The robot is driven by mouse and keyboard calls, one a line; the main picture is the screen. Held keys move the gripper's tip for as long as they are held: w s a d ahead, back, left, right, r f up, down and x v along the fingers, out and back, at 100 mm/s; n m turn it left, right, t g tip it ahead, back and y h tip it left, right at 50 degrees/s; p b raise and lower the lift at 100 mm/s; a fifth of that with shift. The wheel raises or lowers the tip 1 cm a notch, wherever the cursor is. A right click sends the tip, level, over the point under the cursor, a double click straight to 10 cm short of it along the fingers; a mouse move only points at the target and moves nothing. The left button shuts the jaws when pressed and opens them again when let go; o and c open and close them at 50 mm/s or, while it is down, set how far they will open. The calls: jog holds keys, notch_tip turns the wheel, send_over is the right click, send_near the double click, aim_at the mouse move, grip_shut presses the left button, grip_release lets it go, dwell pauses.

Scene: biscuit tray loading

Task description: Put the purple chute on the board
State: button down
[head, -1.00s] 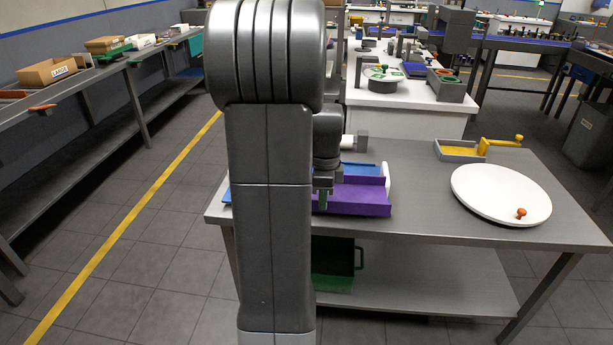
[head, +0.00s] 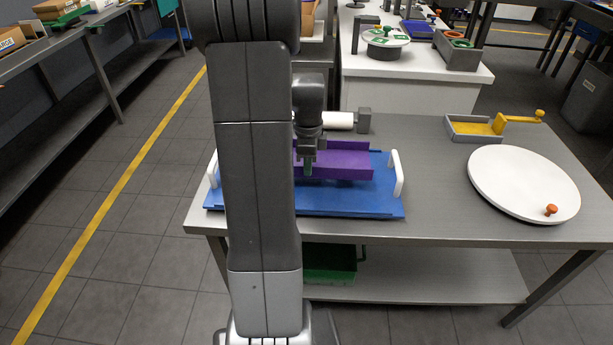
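The purple chute (head: 345,163) is over the middle of the blue board (head: 350,204) on the grey metal table. I cannot tell whether it rests on the board or hangs just above it. The board is flat, with a white upright handle at each end, the right one (head: 396,175) and the left one (head: 212,170). My gripper (head: 308,168) points down at the chute's near wall, towards its left, and appears shut on it. My arm hides the left part of the chute and part of the board.
A white round disc (head: 523,184) with an orange knob lies at the table's right. A grey tray (head: 462,133) with yellow contents stands behind it. A white roller (head: 338,121) is behind the chute. The table between board and disc is clear.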

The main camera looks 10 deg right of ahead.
aim_at(308, 191)
jog(key=shift+f, duration=2.6)
jog(key=c, duration=1.6)
grip_release()
notch_tip(308, 191, up, 12)
jog(key=shift+r+p, duration=0.15)
jog(key=shift+p, duration=0.25)
notch_tip(308, 191, down, 13)
jog(key=shift+f+b, duration=0.1)
jog(key=shift+b, duration=0.75)
jog(key=shift+r+p, duration=0.45)
jog(key=shift+r, duration=1.8)
jog(key=shift+f, duration=0.1)
